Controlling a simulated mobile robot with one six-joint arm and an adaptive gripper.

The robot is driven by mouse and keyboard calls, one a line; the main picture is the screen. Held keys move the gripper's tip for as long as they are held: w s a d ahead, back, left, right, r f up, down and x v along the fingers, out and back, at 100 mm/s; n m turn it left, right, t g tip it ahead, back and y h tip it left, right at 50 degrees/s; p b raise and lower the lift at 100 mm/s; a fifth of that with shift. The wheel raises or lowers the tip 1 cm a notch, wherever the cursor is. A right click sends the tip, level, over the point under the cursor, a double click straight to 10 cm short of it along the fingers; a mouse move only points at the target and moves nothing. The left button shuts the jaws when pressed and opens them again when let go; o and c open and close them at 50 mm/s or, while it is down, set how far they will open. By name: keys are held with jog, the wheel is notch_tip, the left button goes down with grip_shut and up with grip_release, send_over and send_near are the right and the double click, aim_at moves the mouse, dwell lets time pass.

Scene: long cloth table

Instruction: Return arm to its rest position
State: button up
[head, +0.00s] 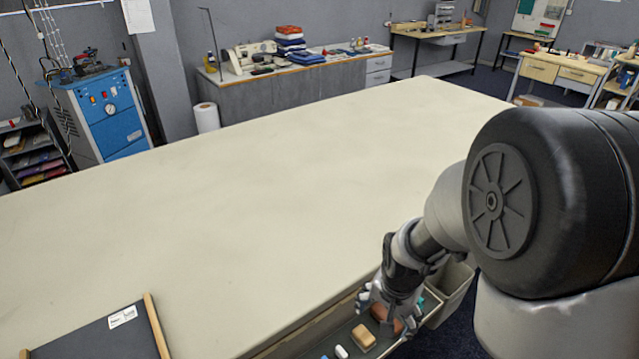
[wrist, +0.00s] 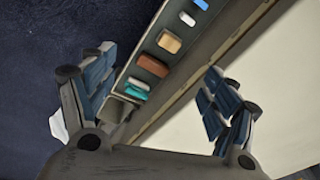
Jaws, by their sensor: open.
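My gripper (head: 385,299) hangs over the narrow tray along the table's near edge, at the lower right in the head view. In the wrist view my gripper (wrist: 160,95) has its two fingers wide apart with nothing between the tips. Below it, the tray (wrist: 120,105) holds a row of small items. My arm bends in from the right in the head view and hides part of the tray's right end.
The tray holds a tan block (head: 363,337), a white piece (head: 341,352), a reddish-brown block (wrist: 152,66) and a teal piece (wrist: 136,89). A grey bin (head: 452,290) is at its right end. A dark board (head: 100,335) lies lower left. The cloth table (head: 240,200) is otherwise clear.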

jog(key=s+r+n+t+b, duration=0.2)
jog(key=s+r+n, duration=0.4)
jog(key=s+r, duration=1.2)
jog(key=shift+r+n+t, duration=0.3)
jog(key=shift+n+t, duration=0.1)
